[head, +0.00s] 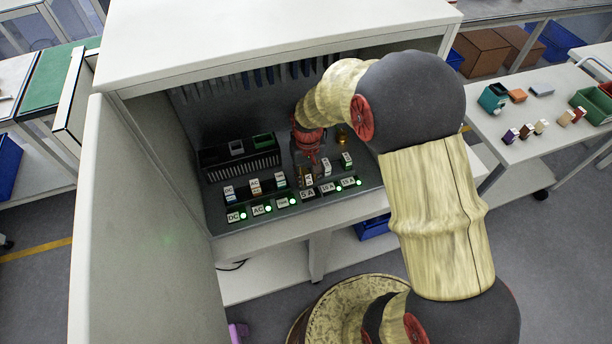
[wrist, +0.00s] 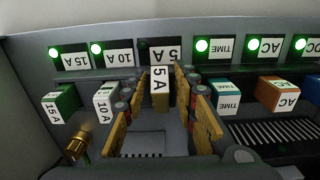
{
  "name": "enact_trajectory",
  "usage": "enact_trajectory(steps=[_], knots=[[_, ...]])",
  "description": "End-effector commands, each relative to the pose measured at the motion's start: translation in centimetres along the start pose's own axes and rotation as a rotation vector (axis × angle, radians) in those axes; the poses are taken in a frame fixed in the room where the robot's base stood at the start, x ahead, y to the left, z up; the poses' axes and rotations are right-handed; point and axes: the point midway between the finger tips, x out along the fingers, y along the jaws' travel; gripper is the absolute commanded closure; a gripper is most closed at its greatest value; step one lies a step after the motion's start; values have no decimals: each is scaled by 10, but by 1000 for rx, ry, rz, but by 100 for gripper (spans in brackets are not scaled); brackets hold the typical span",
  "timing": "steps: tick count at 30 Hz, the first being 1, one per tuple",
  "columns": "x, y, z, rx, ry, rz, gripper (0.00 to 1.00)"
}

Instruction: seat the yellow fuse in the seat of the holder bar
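The yellow fuse (wrist: 158,101), with a white 5 A label, stands between the fingertips of my gripper (wrist: 159,92) in the wrist view. In the head view the fuse (head: 308,180) is at the holder bar (head: 292,207), just behind the bar's 5 A tag (head: 307,193). The holder bar (wrist: 226,69) runs across the top of the wrist view. Its 5 A lamp is dark. The seat is hidden by the fuse and fingers, so how deep the fuse sits cannot be told.
The green 15 A fuse (wrist: 67,97) and white 10 A fuse (wrist: 107,94) stand to the left in the wrist view. The TIME fuse (wrist: 227,88) and orange AC fuse (wrist: 272,85) stand to the right. Other bar lamps glow green. Cabinet walls (head: 150,215) enclose the space.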

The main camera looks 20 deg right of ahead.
Motion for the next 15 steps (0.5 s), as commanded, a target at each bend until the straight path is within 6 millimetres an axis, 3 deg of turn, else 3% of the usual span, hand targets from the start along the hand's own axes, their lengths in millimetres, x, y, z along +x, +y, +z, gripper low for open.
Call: enact_trajectory(steps=[15], knots=[[0, 0, 0, 0, 0, 0, 100]])
